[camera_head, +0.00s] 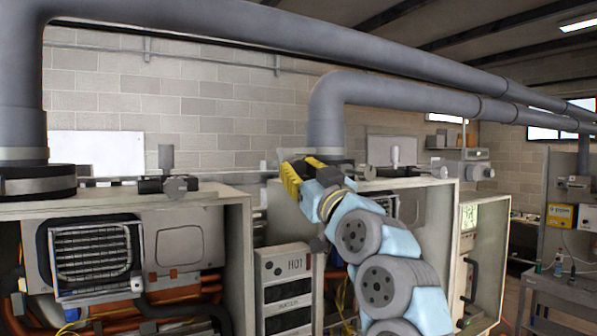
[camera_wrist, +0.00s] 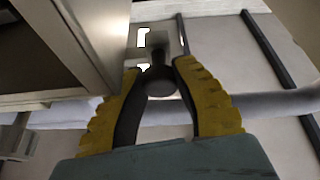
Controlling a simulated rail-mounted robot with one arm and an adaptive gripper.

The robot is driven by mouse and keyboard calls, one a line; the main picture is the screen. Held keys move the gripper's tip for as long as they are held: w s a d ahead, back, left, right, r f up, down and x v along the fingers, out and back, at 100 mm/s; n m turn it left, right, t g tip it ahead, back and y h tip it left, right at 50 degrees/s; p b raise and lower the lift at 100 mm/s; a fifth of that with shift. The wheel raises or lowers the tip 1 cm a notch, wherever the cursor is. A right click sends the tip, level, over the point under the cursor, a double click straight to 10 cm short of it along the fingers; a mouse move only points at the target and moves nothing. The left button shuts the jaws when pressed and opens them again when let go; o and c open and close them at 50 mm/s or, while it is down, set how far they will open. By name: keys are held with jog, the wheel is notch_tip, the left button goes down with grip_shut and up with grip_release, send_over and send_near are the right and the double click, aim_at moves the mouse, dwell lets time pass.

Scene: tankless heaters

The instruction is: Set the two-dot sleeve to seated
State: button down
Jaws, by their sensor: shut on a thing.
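My gripper (camera_head: 305,167) has yellow fingers and reaches up to the top of the middle heater, beside the base of the vertical grey pipe. In the wrist view, my gripper (camera_wrist: 158,75) is shut on a dark grey round-ended part (camera_wrist: 159,84) between its black finger pads. I cannot tell whether this part is the two-dot sleeve, as no dots show. In the head view the fingers hide it. A pale bracket (camera_wrist: 155,40) with bright cutouts lies just beyond the held part.
A valve with an upright grey handle (camera_head: 165,157) sits on the left heater (camera_head: 185,243). A white-topped fitting (camera_head: 395,155) stands right of my gripper. A cabinet wall (camera_wrist: 75,45) is close on the left in the wrist view. Large grey pipes (camera_head: 325,110) run overhead.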

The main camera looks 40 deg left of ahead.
jog(key=shift+f, duration=0.1)
jog(key=c, duration=0.7)
grip_release()
jog(key=shift+c, duration=0.2)
jog(key=v, duration=1.2)
